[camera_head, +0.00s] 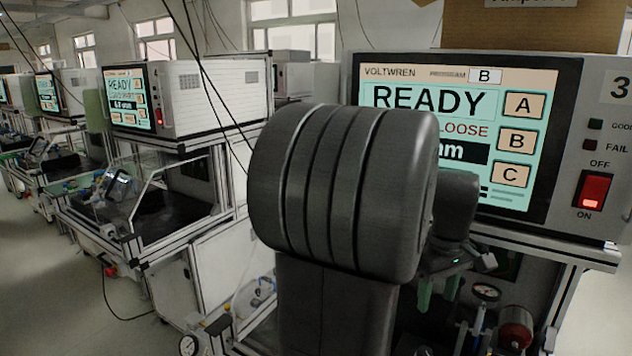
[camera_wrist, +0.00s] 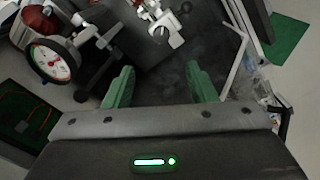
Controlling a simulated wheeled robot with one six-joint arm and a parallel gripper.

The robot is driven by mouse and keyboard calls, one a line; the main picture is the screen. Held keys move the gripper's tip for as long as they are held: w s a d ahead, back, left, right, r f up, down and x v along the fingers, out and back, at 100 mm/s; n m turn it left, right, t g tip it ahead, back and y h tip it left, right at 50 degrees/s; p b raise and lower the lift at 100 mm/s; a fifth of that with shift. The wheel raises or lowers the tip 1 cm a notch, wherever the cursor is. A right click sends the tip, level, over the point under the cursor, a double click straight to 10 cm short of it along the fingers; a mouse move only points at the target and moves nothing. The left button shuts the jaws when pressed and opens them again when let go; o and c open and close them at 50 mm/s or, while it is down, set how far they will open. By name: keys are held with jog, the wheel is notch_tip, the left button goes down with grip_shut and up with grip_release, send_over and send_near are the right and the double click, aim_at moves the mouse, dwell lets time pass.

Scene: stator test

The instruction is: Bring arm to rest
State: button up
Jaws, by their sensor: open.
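My gripper (camera_wrist: 160,84) is open and empty; its two green fingers stand well apart in the wrist view, with dark bench surface showing beyond them. In the head view my gripper (camera_head: 438,290) shows only in part, fingers pointing down, below the tester marked 3 (camera_head: 596,150). My own dark arm link covers the middle of that view and hides much of the bench behind it. The tester's screen (camera_head: 430,75) reads READY, program B, with keys A, B and C.
A pressure gauge (camera_wrist: 50,62) and metal clamp parts (camera_wrist: 160,25) lie close beyond the fingers in the wrist view. The gauge (camera_head: 486,292) and a red cylinder (camera_head: 515,328) show in the head view. More benches with testers (camera_head: 190,95) line the left; grey floor lies beside them.

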aim_at(425, 350)
notch_tip(425, 350, down, 14)
jog(key=shift+s+f, duration=0.1)
jog(key=shift+m, duration=0.5)
jog(key=m, duration=0.7)
jog(key=shift+r+m+p, duration=0.2)
jog(key=shift+m+p, duration=0.1)
jog(key=shift+m, duration=0.1)
jog(key=m, duration=0.8)
jog(key=shift+m+p, duration=0.3)
jog(key=shift+r, duration=0.45)
